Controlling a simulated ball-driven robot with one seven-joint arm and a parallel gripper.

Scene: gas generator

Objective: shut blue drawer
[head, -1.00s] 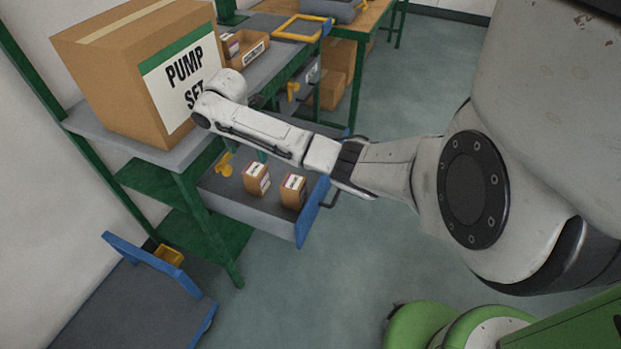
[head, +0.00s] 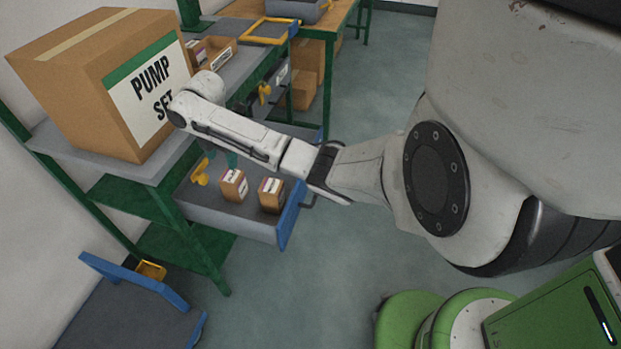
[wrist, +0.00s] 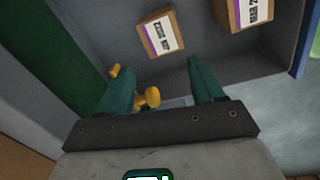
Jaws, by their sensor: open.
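The drawer with the blue front (head: 291,215) stands pulled out under the workbench in the head view, its dark handle on the front's outer side. Its grey tray (head: 225,221) holds two small cartons, a left one (head: 234,186) and a right one (head: 271,196), and a yellow item (head: 200,173). My gripper (wrist: 162,82) is open in the wrist view, its two teal fingers apart and over the drawer area. The yellow item (wrist: 148,98) shows between them. Both cartons are beyond the fingertips, and the blue front (wrist: 304,40) is at the right edge. My arm hides part of the drawer in the head view.
A large PUMP SET box (head: 100,80) stands on the bench (head: 95,160). A blue-edged grey cart or tray (head: 135,305) is at lower left. A yellow-framed tray (head: 270,32) lies further back. Open floor (head: 300,280) lies in front of the drawer.

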